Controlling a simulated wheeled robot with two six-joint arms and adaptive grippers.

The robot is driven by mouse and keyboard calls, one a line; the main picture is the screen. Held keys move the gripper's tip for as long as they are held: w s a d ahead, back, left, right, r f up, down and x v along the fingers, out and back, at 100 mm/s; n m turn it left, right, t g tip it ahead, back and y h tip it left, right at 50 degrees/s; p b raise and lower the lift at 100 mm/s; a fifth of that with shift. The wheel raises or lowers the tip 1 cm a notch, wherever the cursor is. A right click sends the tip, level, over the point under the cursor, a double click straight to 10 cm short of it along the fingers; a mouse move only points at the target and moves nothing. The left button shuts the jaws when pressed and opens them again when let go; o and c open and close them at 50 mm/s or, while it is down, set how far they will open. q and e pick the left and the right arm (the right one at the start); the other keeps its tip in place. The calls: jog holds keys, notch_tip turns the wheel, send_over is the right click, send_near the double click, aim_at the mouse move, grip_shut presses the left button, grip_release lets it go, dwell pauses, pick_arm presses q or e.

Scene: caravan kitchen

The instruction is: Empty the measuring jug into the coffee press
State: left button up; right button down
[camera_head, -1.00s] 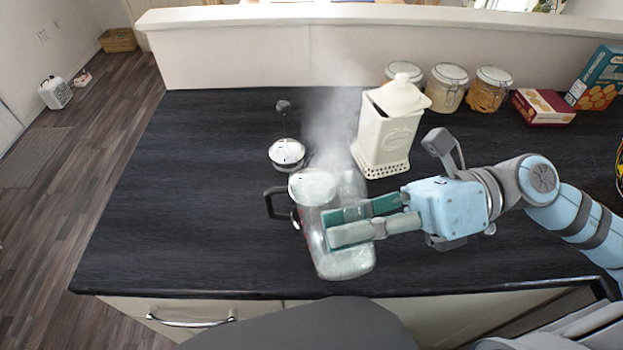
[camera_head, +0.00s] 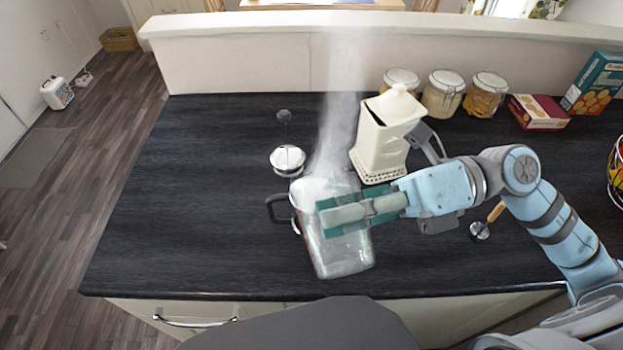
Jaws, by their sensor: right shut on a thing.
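My right gripper (camera_head: 350,212) is shut on the clear glass measuring jug (camera_head: 345,256), near the front of the dark counter. The jug is tilted, its base toward me and its upper end away, over the coffee press. The press is mostly hidden behind the jug; its black handle (camera_head: 278,208) sticks out at the left. Steam (camera_head: 337,130) rises from there. How much liquid is in either vessel I cannot tell. The press's shiny plunger lid (camera_head: 287,158) stands apart on the counter behind. My left gripper is not in view.
A cream canister (camera_head: 383,140) stands close behind the right gripper. Several glass jars (camera_head: 443,95) and boxes (camera_head: 538,112) line the back wall. A metal scoop with a wooden handle (camera_head: 480,230) lies beneath my right arm. The counter's left side is clear.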

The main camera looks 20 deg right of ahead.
jog(key=shift+w+r, duration=0.1)
jog(key=shift+w, duration=0.05)
jog(key=shift+w+r+m+p, duration=0.4)
jog(key=shift+m+p, duration=0.2)
jog(key=shift+p, duration=0.45)
jog(key=shift+w+r+m+p, duration=0.35)
jog(key=shift+w+m+p, duration=0.05)
jog(key=shift+p, duration=0.3)
jog(key=shift+w+r+m+p, duration=0.4)
jog(key=shift+w+p, duration=0.3)
jog(key=shift+w, duration=0.15)
jog(key=shift+w+r+m+p, duration=0.25)
jog(key=shift+w+m+p, duration=0.15)
jog(key=shift+w+p, duration=0.35)
jog(key=shift+w+r+m+g+p, duration=0.15)
jog(key=shift+w+r+m+p, duration=0.15)
jog(key=shift+w+m+p, duration=0.4)
jog(key=shift+w+r+m+g+p, duration=0.15)
jog(key=shift+w+r+m+p, duration=0.25)
jog(key=shift+w+p, duration=0.45)
dwell(0.4)
